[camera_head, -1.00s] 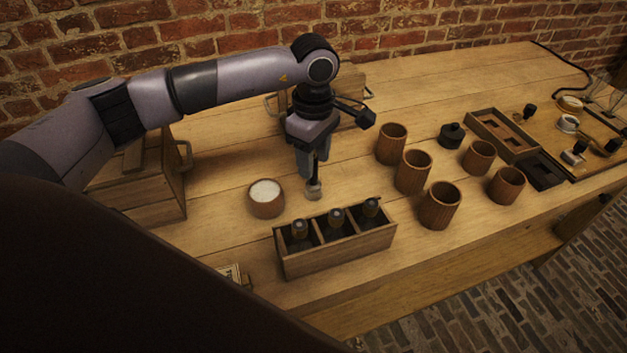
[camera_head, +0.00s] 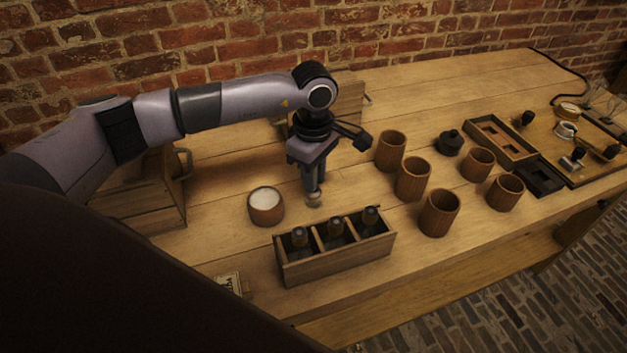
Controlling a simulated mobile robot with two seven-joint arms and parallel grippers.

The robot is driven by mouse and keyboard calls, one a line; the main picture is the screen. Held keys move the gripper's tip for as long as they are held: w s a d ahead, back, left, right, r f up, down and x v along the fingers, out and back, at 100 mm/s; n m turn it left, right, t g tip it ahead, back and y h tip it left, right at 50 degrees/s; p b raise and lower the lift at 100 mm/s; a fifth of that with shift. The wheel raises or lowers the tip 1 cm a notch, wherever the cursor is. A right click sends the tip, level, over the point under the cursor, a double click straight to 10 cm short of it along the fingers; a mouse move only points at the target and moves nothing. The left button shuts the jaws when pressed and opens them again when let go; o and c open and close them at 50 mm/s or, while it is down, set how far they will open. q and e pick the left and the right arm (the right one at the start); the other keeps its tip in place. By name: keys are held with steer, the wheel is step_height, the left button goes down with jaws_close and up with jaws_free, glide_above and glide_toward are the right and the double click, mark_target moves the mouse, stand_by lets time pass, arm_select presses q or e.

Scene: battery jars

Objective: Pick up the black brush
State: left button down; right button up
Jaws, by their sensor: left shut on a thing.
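My left gripper (camera_head: 312,184) points down over the table, just right of the wooden bowl of white powder (camera_head: 266,204) and behind the wooden bottle rack (camera_head: 337,252). It is shut on the black brush (camera_head: 314,199). The brush stands upright, and its pale, wide lower end shows just below the fingertips, at or close to the tabletop. The fingers hide most of its dark handle. My right gripper is not in view.
Several wooden cups (camera_head: 413,180) stand to the right of the gripper. Beyond them are a black lidded pot (camera_head: 451,143) and a wooden tray (camera_head: 499,139). A wooden crate (camera_head: 145,207) stands at the left.

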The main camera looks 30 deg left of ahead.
arm_select(q)
step_height(320, 180, up, 20)
steer(key=b, duration=0.1)
stand_by(0.4)
steer(key=shift+s+f, duration=0.1)
stand_by(0.5)
